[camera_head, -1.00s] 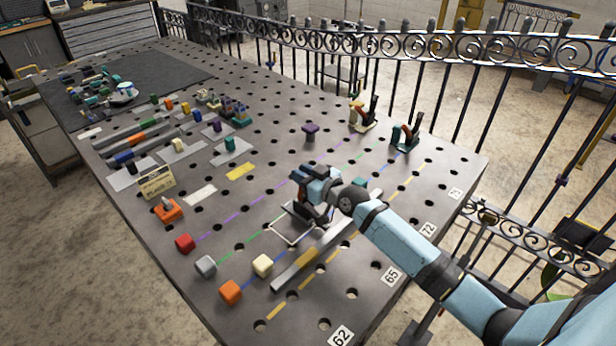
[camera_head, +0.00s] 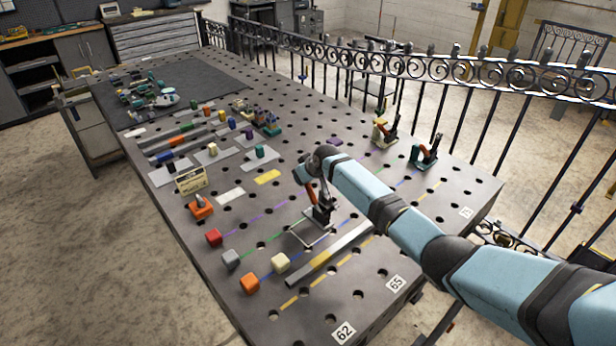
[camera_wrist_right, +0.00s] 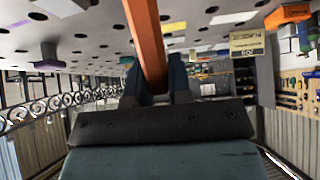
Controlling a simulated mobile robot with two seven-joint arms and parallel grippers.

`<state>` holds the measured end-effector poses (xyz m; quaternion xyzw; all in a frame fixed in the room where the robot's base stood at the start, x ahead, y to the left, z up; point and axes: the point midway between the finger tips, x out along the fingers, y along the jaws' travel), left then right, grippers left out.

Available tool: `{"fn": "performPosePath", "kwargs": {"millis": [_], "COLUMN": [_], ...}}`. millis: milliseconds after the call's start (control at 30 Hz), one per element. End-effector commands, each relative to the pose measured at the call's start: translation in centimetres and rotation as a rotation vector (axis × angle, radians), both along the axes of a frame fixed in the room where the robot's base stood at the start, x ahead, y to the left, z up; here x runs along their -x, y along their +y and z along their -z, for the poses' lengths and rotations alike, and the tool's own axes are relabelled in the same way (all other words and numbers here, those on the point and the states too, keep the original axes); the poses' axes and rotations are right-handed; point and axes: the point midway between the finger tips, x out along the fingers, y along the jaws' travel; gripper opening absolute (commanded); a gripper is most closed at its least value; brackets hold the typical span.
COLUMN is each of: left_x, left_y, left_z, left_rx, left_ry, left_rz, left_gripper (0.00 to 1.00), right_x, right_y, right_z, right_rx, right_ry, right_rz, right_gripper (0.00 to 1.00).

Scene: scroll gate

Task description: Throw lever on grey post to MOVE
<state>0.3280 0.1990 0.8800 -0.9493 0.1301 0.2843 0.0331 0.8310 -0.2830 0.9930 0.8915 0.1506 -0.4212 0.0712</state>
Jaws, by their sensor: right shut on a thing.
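An orange lever (camera_head: 311,192) rises from a dark clamp-like post (camera_head: 322,214) near the middle of the table's front part. My right gripper (camera_wrist_right: 157,82) is shut on this orange lever, which shows as a long orange bar (camera_wrist_right: 147,40) between its fingers in the wrist view. In the head view, my right gripper (camera_head: 306,172) is at the lever's upper end, partly hidden by the wrist. The post's lower part stands beside a pale square outline (camera_head: 312,236). I cannot read a MOVE mark. My left gripper is not in view.
Two similar clamps, one cream (camera_head: 383,132) and one teal (camera_head: 425,152), stand at the back right. A grey bar (camera_head: 345,248) lies in front of the post. An iron railing (camera_head: 480,75) runs behind the perforated table.

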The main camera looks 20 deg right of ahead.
Motion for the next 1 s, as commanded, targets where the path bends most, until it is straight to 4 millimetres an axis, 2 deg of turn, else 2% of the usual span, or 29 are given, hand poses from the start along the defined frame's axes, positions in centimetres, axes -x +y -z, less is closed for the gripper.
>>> {"fn": "performPosePath", "kwargs": {"millis": [400,900,933,1000], "left_x": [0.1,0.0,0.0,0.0], "left_y": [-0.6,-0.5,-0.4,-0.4], "left_z": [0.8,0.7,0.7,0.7], "left_rx": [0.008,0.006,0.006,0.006], "left_ry": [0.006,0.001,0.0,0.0], "left_rz": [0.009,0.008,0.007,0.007], "left_gripper": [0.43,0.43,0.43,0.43], "right_x": [-1.1,-1.1,-1.1,-1.1], "right_y": [0.4,0.3,0.3,0.3], "right_z": [1.4,1.6,1.6,1.6], "right_rx": [0.055,0.061,0.061,0.061], "right_ry": [0.154,0.173,0.173,0.173], "right_rz": [-0.002,-0.001,-0.001,-0.001], "right_gripper": [0.0,0.0,0.21,0.37]}}
